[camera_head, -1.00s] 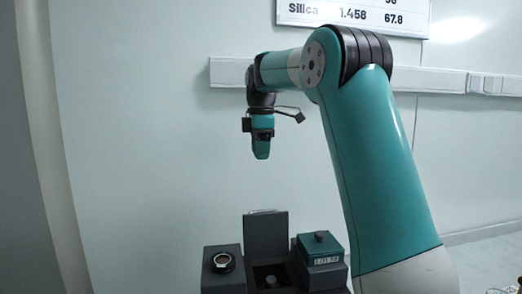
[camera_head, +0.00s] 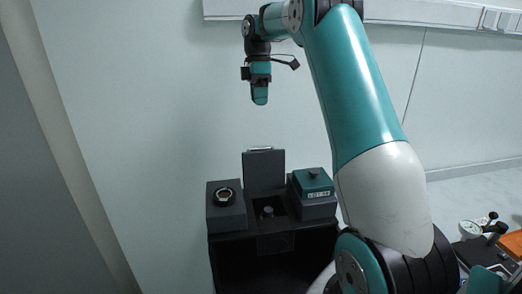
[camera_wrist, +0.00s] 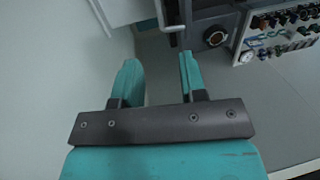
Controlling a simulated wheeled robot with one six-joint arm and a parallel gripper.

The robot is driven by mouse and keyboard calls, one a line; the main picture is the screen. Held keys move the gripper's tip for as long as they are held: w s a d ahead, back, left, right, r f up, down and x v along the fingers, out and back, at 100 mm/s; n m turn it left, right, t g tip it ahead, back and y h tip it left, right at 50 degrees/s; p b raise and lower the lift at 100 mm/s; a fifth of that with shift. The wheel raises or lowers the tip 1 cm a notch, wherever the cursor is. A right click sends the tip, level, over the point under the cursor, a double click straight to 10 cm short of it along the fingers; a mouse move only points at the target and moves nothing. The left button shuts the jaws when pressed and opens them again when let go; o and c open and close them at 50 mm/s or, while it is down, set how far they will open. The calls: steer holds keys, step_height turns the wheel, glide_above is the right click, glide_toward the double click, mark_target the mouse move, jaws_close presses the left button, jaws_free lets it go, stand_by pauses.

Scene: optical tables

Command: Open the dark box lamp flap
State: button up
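The dark box (camera_head: 228,216) stands low in the middle of the head view. A dark grey flap (camera_head: 264,170) with a small pale handle on its top edge stands upright behind the box's middle recess. A round knob (camera_head: 267,212) shows in this open recess. My gripper (camera_head: 260,100) hangs pointing down, above the flap and apart from it. In the wrist view my gripper (camera_wrist: 159,62) has its two teal fingers apart with nothing between them. Part of the dark box (camera_wrist: 200,20) shows past the fingertips there.
A ringed port (camera_head: 223,195) sits on the box's left block, and a teal-topped unit with a knob (camera_head: 314,181) sits on the right. A panel of instruments (camera_wrist: 280,30) shows at the wrist view's upper right. Gear on a bench (camera_head: 480,228) stands at the far right.

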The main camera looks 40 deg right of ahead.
glide_toward(263, 168)
steer(key=w+d+f, duration=0.1)
steer(key=w+f, duration=0.1)
steer(key=f, duration=0.1)
steer(key=w+d+f, duration=0.1)
steer(key=shift+w+d+f, duration=0.2)
steer(key=shift+d+f, duration=0.15)
steer(key=shift+d, duration=0.05)
steer(key=shift+c, duration=0.3)
jaws_close()
